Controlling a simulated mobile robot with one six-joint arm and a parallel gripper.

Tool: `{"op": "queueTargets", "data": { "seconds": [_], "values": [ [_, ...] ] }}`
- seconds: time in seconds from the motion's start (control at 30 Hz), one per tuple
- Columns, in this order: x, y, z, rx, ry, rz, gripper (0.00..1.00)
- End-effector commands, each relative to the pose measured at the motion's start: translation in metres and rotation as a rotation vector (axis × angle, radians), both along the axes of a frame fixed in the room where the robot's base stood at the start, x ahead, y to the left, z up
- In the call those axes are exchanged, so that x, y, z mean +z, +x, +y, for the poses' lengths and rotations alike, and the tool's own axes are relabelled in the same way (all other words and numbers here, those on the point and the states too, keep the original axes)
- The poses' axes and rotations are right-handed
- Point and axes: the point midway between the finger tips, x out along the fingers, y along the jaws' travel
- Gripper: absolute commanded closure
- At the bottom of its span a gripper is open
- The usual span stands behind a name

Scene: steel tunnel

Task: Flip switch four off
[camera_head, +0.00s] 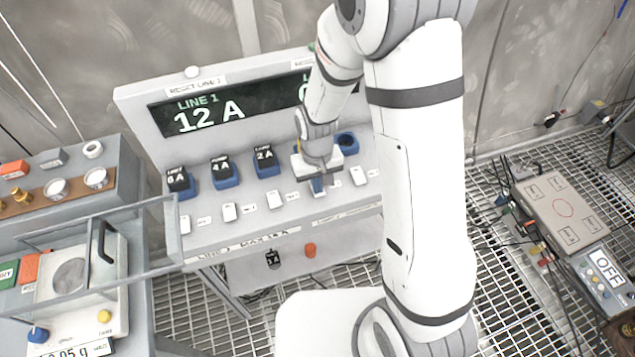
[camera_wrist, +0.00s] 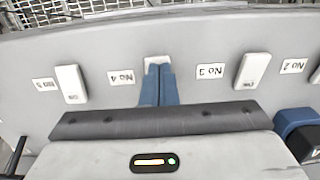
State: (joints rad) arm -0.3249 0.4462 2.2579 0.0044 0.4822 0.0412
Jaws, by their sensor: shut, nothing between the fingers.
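The grey console (camera_head: 150,125) carries a row of white rocker switches, each with a label to its right in the head view. My gripper (camera_head: 318,187) points down at the fourth switch from the left. In the wrist view, my gripper's blue fingers (camera_wrist: 158,82) are shut together with nothing between them. Their tips overlap the white switch (camera_wrist: 156,60) between the upside-down labels No 4 (camera_wrist: 121,77) and No 3 (camera_wrist: 213,71). Whether they touch it I cannot tell, and its setting is mostly hidden. The neighbouring switches (camera_wrist: 71,84) and (camera_wrist: 252,71) show fully.
The console display (camera_head: 215,110) reads LINE 1, 12 A; my arm hides its right part. Black modules marked 6 A (camera_head: 178,180), 4 A (camera_head: 222,167) and 2 A (camera_head: 265,157) sit in blue sockets behind the switches. Another blue socket (camera_head: 347,143) stands right of my gripper.

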Motion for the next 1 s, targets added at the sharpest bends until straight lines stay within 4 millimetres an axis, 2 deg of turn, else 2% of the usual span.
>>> {"op": "queueTargets", "data": {
  "seconds": [0.17,0.53,0.83,1.0],
  "values": [
    [-0.002,0.0,0.0,0.001,-0.001,0.004,1.0],
    [0.001,0.014,0.004,0.0,0.0,0.001,1.0],
    [0.003,0.014,0.004,0.0,-0.001,0.002,1.0],
    [0.019,0.015,0.005,0.0,0.0,-0.001,1.0]
  ]
}}
